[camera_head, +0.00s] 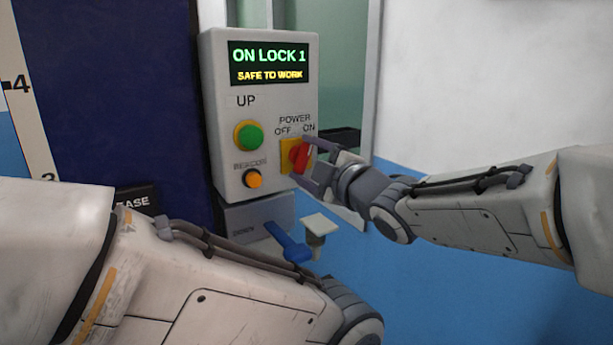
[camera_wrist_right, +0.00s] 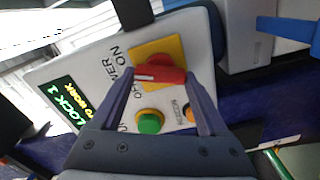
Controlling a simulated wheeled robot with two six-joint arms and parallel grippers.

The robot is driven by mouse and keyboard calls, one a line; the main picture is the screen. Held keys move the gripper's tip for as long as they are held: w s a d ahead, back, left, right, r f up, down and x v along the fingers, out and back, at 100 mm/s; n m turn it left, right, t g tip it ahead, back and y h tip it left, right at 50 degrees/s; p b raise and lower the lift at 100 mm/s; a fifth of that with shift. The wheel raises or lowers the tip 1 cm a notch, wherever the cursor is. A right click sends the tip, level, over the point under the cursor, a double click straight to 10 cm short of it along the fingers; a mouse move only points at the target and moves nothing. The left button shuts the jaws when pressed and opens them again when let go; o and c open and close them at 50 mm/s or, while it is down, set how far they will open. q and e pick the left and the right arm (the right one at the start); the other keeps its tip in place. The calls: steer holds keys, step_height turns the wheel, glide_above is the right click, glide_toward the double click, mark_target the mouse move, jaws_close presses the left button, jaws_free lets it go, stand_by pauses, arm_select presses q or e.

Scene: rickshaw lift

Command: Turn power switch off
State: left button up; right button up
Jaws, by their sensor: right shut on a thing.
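The red power switch (camera_head: 299,155) sits on a yellow plate (camera_head: 287,156) at the lower right of the white control box (camera_head: 214,120). Labels OFF and ON stand above it. My right gripper (camera_head: 314,160) is at the switch, its fingers around the red knob. In the right wrist view the red switch (camera_wrist_right: 160,75) lies between the two fingertips of my right gripper (camera_wrist_right: 162,82). The gripper is shut on it. The box's display (camera_head: 269,63) reads "ON LOCK 1, SAFE TO WORK". My left arm crosses the lower left of the head view, and its gripper is out of view.
A green UP button (camera_head: 250,136) and an orange beacon button (camera_head: 253,179) are on the box left of the switch. Below are a grey DOWN panel (camera_head: 240,226) and a blue lever (camera_head: 288,243). A blue and white wall (camera_head: 480,80) stands at the right.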

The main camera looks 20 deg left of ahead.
steer(key=n+b, duration=0.3)
steer(key=b, duration=0.1)
steer(key=shift+f+n, duration=0.4)
steer(key=n+b, duration=0.2)
steer(key=shift+n, duration=0.4)
steer(key=n+b, duration=0.2)
steer(key=shift+n, duration=0.3)
steer(key=shift+n+b, duration=0.85)
steer(key=shift+n, duration=0.85)
steer(key=o, duration=1.2)
steer(key=shift+o, duration=0.2)
steer(key=shift+r, duration=0.1)
